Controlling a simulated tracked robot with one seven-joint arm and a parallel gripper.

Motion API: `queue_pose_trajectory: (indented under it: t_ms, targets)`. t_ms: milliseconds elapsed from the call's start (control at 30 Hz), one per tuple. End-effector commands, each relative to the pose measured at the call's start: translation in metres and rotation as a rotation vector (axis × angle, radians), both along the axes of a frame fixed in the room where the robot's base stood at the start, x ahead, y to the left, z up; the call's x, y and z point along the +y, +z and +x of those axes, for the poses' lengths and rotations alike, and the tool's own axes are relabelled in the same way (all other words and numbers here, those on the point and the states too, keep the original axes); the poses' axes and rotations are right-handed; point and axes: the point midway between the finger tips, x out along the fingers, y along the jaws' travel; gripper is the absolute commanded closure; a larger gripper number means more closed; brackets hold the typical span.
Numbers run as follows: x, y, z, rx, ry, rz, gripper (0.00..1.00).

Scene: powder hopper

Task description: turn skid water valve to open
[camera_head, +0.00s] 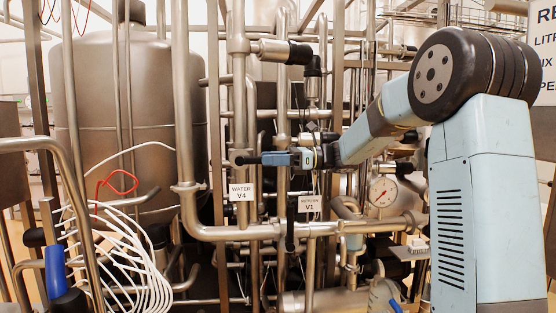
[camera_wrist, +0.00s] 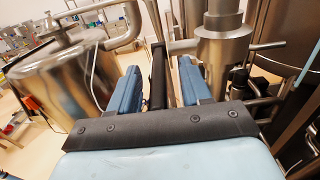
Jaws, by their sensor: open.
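The water valve's label, WATER V4 (camera_head: 240,192), hangs at the left-centre of the pipework in the head view. Just above it is the metal valve body (camera_head: 237,157), with a black lever (camera_head: 250,160) pointing right, roughly level. My gripper (camera_head: 275,158) reaches in from the right at the lever. In the wrist view the black lever (camera_wrist: 157,78) lies lengthwise between the two blue fingers of my gripper (camera_wrist: 160,90). The fingers are open, with a gap seen on both sides of the lever. The lever's near end is hidden behind my gripper's front edge.
The RETURN V1 label (camera_head: 311,204) hangs to the right, with a black upright handle (camera_head: 290,222) beside it. A pressure gauge (camera_head: 381,192) sits further right. Vertical pipes crowd around the valve. White hoses (camera_head: 125,258) hang at lower left.

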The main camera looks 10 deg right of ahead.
Motion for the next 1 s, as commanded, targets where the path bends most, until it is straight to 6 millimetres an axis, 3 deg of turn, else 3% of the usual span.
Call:
queue_pose_trajectory:
  t_ms: [233, 700, 1000]
  targets:
    - [0.0001, 0.0000, 0.0000, 0.000, 0.000, 0.000, 0.54]
    - [-0.0002, 0.0001, 0.0002, 0.000, -0.001, 0.000, 0.99]
    - [-0.0003, 0.0003, 0.0004, -0.001, -0.002, 0.000, 1.00]
